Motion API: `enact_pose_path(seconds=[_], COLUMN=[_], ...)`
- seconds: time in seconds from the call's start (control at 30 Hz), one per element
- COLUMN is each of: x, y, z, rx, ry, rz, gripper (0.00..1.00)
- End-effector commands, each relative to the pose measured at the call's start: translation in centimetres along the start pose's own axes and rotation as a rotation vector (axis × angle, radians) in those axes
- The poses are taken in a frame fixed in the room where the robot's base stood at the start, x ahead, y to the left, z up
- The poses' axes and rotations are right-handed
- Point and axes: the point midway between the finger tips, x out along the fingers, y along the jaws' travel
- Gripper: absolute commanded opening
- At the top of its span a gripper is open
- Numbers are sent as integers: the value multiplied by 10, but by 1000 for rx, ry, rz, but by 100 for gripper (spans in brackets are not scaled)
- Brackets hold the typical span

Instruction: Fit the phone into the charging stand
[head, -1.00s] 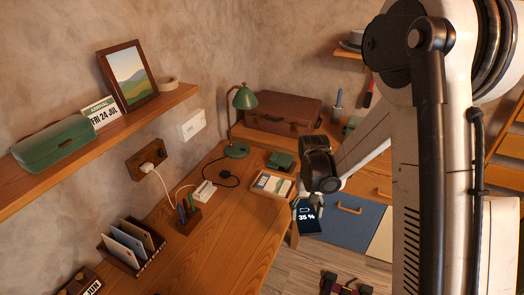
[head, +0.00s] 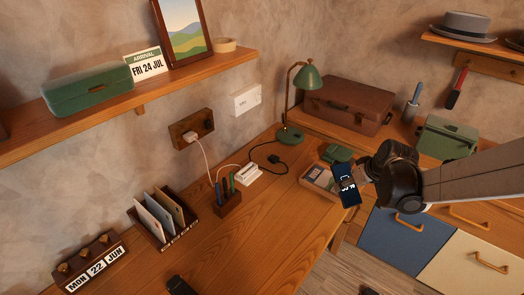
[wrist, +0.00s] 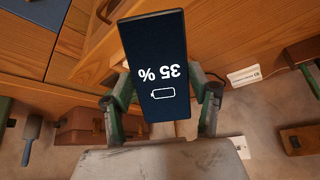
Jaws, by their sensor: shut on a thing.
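The phone (head: 346,185) is dark with a lit screen; in the wrist view its screen (wrist: 160,68) reads "35 %" upside down, above a battery sign. My gripper (head: 360,174) is shut on the phone. In the wrist view its two green-padded fingers (wrist: 162,98) hold the phone's long sides. The phone is tilted in the air by the desk's right edge, overlapping the photo tray in the head view. A small white block with a cable (head: 246,174), seemingly the charging stand, sits on the desk near the wall, left of my gripper and apart from the phone. It also shows in the wrist view (wrist: 243,76).
A wooden pen holder (head: 228,203) stands just in front of the white block. A green lamp (head: 290,135) and black cable lie behind it. A letter rack (head: 160,220) is left, and a shelf (head: 110,110) overhangs the wall.

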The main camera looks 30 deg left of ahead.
Motion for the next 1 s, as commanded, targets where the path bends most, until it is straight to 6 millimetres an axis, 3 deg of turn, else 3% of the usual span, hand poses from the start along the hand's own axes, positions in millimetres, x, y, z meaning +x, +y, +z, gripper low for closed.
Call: enact_pose_path(seconds=[0.03,0.2,0.6,0.8,1.0], x=[17,46,87,91,90], y=[-15,-65,-200,-242,-252], z=[-16,-78,-208,-241,-251], rx=[-54,-208,-338,-323,-317], ry=[65,296,760,869,897], rz=[-36,-171,-445,-483,-486], gripper=[24,24,24,24,24])
